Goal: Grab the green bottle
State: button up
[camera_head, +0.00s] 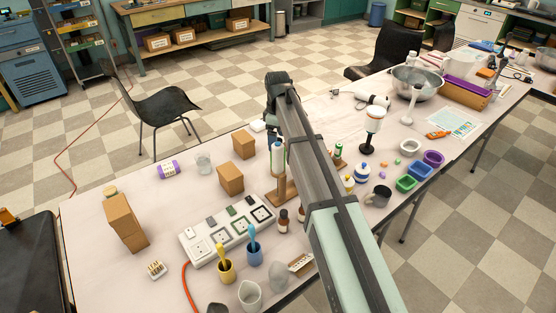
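A small green item (339,149) stands just right of my arm, near the middle of the table. It may be the green bottle, but it is too small and too close behind the arm to be sure. My arm crosses the middle of the view from the lower right. My dark gripper (272,108) is at its far end, above the table's back edge, to the left of and beyond the green item. Its fingers are hard to make out. I see nothing held in it.
Small brown boxes (230,179) and a white power strip (228,236) lie left of the arm. Two small brown bottles (284,221) stand beside it.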

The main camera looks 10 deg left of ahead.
jog(key=shift+w+d+f, duration=0.1)
jog(key=shift+f, duration=2.6)
grip_shut()
